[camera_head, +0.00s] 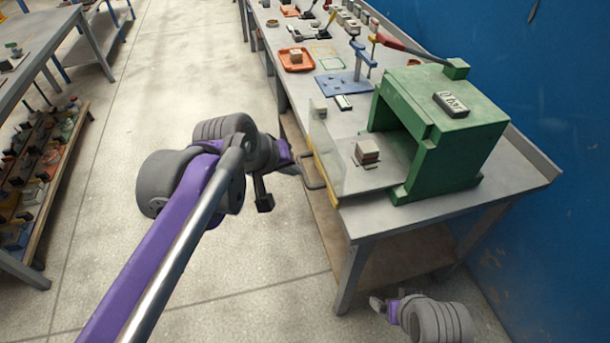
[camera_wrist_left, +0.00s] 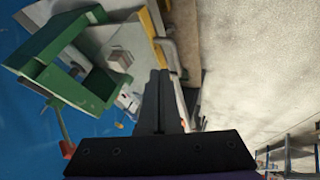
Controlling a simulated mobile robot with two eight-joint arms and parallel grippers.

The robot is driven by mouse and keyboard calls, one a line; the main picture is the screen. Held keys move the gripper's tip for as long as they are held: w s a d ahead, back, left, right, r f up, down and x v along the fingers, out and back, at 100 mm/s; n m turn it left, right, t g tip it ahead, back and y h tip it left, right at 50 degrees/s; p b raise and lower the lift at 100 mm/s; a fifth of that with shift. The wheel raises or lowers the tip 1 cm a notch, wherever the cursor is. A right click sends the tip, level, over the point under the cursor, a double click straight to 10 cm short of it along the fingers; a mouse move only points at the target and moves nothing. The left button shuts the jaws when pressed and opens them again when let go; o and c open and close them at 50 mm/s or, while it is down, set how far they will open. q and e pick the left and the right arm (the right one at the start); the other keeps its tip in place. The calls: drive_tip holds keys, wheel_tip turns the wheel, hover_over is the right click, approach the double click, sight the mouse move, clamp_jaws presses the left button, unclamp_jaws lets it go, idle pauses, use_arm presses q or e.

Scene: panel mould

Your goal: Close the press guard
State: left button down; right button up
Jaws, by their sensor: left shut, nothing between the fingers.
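The green press (camera_head: 462,122) stands on the near end of the grey workbench, its opening facing left. The clear guard (camera_head: 345,178) stands out from the press toward the bench's left edge, so the opening is uncovered. It has a yellow edge strip (camera_head: 324,172) and a grey handle (camera_head: 309,176). My left gripper (camera_head: 297,165) is shut and empty, just left of the handle. In the left wrist view the closed fingers (camera_wrist_left: 160,95) point toward the handle (camera_wrist_left: 171,55); whether they touch is unclear. My right gripper (camera_head: 378,303) is low at the bottom; its jaws are too small to read.
A small block (camera_head: 367,153) sits in front of the press opening. A red-handled lever (camera_head: 405,44) rises behind the press. A blue plate (camera_head: 345,84) and orange tray (camera_head: 296,60) lie farther along the bench.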

use_arm(q)
approach(330, 176)
wheel_tip(330, 176, down, 4)
drive_tip(key=w+a, duration=0.1)
drive_tip(key=a, duration=0.1)
drive_tip(key=d, duration=0.1)
drive_tip(key=w+d, duration=0.1)
drive_tip(key=d, duration=0.1)
drive_tip(key=shift+w+d, duration=0.2)
drive_tip(key=shift+d, duration=0.05)
drive_tip(key=shift+d, duration=0.1)
drive_tip(key=w+d, duration=0.1)
drive_tip(key=d, duration=0.4)
drive_tip(key=w+d+p, duration=0.1)
drive_tip(key=w+d, duration=0.1)
drive_tip(key=d, duration=0.4)
drive_tip(key=w+d+p, duration=0.1)
drive_tip(key=w+d, duration=0.1)
drive_tip(key=d, duration=0.3)
drive_tip(key=shift+w+d, duration=0.25)
drive_tip(key=shift+d, duration=0.25)
drive_tip(key=shift+r, duration=0.1)
